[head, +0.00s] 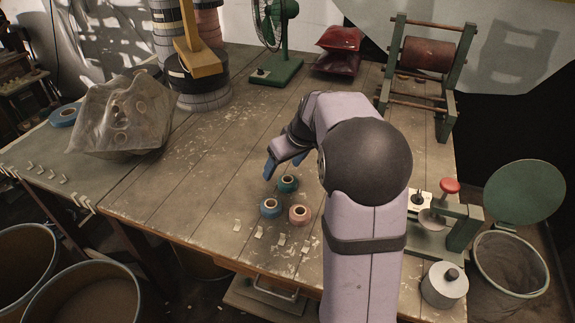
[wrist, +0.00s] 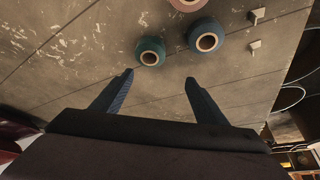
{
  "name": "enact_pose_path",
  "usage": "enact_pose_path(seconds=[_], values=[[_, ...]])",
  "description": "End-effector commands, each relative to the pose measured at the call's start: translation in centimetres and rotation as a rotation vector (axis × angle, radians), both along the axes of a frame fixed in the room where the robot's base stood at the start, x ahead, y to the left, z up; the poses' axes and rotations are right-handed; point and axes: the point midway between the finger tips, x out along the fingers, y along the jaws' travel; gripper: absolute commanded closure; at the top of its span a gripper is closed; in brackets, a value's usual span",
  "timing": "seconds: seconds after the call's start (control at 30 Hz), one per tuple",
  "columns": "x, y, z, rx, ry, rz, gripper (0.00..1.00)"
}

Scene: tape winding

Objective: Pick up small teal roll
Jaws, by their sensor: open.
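The small teal roll (head: 287,184) lies on the wooden table in the head view, just behind a blue roll (head: 270,208) and a pink roll (head: 299,214). In the wrist view the teal roll (wrist: 150,51) lies on the table beyond my fingertips, between and ahead of them. The blue roll (wrist: 205,36) is to its right and the pink roll (wrist: 187,4) is cut by the top edge. My gripper (wrist: 159,78) is open and empty, its two blue fingers apart. In the head view my gripper (head: 269,166) hangs above and a little behind the teal roll.
Several small pale tabs (head: 259,233) lie near the table's front edge. A plastic bag (head: 123,115) and a stack of large rolls (head: 197,88) stand at left. A green fan (head: 277,40), a red pouch (head: 339,40) and a roller frame (head: 427,62) are at the back. The table's left-middle is clear.

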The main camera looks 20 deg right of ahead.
Motion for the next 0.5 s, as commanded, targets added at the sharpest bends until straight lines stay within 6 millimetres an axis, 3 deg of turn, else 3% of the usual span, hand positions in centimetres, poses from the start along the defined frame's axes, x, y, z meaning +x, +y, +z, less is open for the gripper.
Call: enact_pose_path(seconds=[0.03, 0.2, 0.5], values=[[-0.8, -1.1, 0.7, -0.008, 0.017, 0.005, 0.33], [-2.2, -2.8, 0.2, -0.025, 0.046, 0.032, 0.33], [-2.1, -2.9, -0.8, -0.027, 0.051, 0.039, 0.33]])
